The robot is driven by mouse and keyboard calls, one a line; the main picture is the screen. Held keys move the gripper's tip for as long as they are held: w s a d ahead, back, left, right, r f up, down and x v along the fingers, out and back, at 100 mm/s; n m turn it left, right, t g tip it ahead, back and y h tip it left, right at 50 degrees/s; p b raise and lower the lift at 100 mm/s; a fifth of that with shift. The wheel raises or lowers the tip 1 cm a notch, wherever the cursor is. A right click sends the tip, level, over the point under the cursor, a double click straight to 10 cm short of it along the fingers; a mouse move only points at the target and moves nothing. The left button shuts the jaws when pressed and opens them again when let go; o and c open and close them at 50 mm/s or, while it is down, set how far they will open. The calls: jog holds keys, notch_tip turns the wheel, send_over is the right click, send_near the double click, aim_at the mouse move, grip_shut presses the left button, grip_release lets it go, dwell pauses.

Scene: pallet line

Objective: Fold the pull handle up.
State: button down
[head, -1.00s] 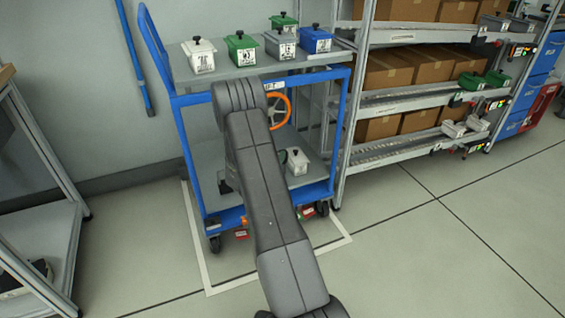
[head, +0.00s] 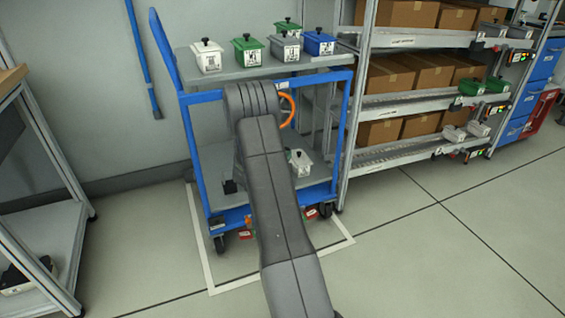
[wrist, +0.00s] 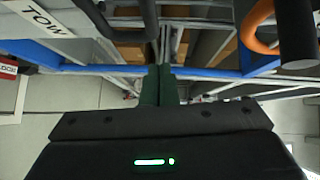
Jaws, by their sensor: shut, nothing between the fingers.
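The pull handle appears to be the orange loop (head: 291,108) on the near side of the blue cart (head: 196,160). My arm covers part of it in the head view. In the wrist view the orange curve (wrist: 248,28) shows at the upper right, with a dark grip (wrist: 296,30) beside it. My gripper (wrist: 160,72) shows in the wrist view with its dark fingers together and empty. It is left of the orange curve and apart from it in the picture. The head view does not show my gripper, which is hidden behind my arm.
Several lidded boxes, such as a white one (head: 207,57), stand on the cart's top shelf. A white box (head: 300,163) is on the lower shelf. A rack with cartons (head: 400,75) stands close at the right. A TOW label (wrist: 45,15) shows in the wrist view. Front right floor is clear.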

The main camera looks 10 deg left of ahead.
jog(key=p+v, duration=0.2)
jog(key=v, duration=0.8)
jog(key=shift+s, duration=0.15)
jog(key=shift+d+r, duration=0.1)
